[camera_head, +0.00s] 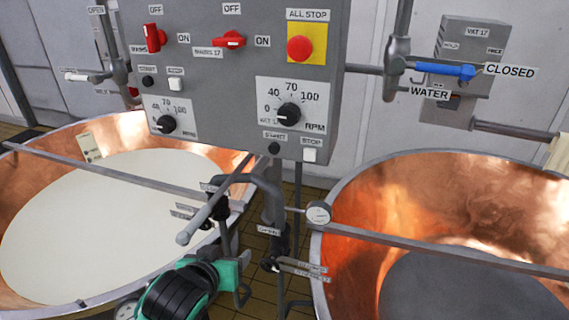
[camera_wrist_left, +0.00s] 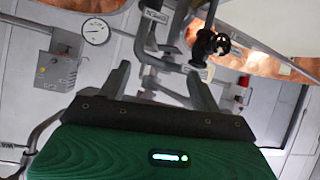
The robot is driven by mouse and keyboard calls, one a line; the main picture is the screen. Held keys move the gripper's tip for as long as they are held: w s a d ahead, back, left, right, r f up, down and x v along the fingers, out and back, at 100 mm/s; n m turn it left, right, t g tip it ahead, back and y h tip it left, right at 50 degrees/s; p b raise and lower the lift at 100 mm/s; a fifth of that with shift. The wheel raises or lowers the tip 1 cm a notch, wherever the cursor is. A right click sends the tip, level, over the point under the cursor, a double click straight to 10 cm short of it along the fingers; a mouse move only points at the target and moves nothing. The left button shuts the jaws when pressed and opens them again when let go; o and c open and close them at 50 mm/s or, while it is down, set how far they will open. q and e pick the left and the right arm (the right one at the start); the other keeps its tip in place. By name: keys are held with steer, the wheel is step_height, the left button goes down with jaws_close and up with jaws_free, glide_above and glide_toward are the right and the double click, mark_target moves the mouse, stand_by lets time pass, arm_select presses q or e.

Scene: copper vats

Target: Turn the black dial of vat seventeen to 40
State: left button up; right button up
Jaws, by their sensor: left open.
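The control panel (camera_head: 245,80) hangs in the upper middle of the head view. Its larger black dial (camera_head: 289,112) sits on a white scale marked 0, 40, 70, 100 and RPM, right of centre, below the red ALL STOP button. Its pointer is too small to read surely. A second black dial (camera_head: 166,124) is at the panel's lower left. My left gripper (camera_head: 242,275), green and black, is low in the head view, well below the panel and touching no dial. In the left wrist view its two fingers (camera_wrist_left: 160,75) stand apart with nothing gripped. My right gripper is not in view.
Copper vats stand left (camera_head: 110,215) and right (camera_head: 450,210), with metal bars across them. Grey pipes (camera_head: 265,190) and a small round gauge (camera_head: 319,213) lie between them, near my gripper. Red switches (camera_head: 229,40) and a START button (camera_head: 274,148) surround the dial.

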arm_select(q)
steer(key=w+d+r+t+h, duration=0.1)
steer(key=w+d+r+t, duration=0.1)
steer(key=r, duration=0.4)
steer(key=w+d+r+t+h, duration=0.1)
steer(key=w+d+r, duration=0.2)
steer(key=r, duration=0.4)
steer(key=t+h, duration=0.1)
steer(key=t, duration=0.2)
glide_toward(286, 116)
steer(key=shift+m, duration=0.3)
steer(key=p+x, duration=0.3)
steer(key=x, duration=0.1)
steer(key=p+x, duration=0.3)
steer(key=x, duration=0.1)
steer(key=shift+w+r, duration=0.2)
steer(key=shift+w+d+f+p, duration=0.1)
steer(key=shift+w+p, duration=0.1)
steer(key=shift+w, duration=0.1)
steer(key=shift+w+d+f+p, duration=0.1)
steer(key=shift+w+d+p, duration=0.1)
steer(key=shift+w, duration=0.1)
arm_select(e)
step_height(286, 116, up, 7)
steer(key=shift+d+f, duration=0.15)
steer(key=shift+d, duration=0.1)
arm_select(q)
steer(key=c, duration=1)
